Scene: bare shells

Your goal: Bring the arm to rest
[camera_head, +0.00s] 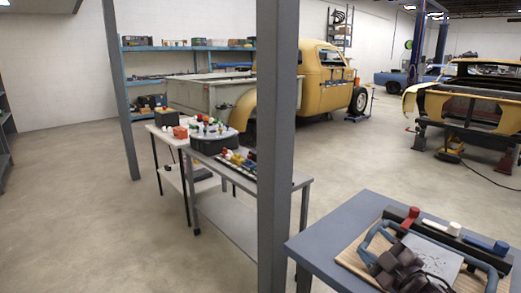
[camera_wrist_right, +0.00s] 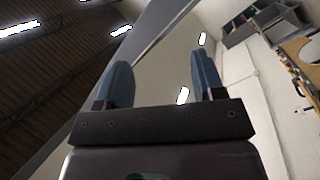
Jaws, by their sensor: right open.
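My right gripper (camera_wrist_right: 163,82) shows in the right wrist view as two blue fingers standing apart on a dark crossbar. It is open, with nothing between the fingers. Behind the fingers are the ceiling, a grey post and the pale wall, so it faces upward and away from the near table. My left gripper is not in view.
A grey post (camera_head: 279,140) stands left of the near table. On that table are a wooden board (camera_head: 352,262) and red, white and blue pieces on a dark bar. A grey bench (camera_head: 300,181) with coloured knobs stands beyond. The floor at left (camera_head: 70,220) is clear.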

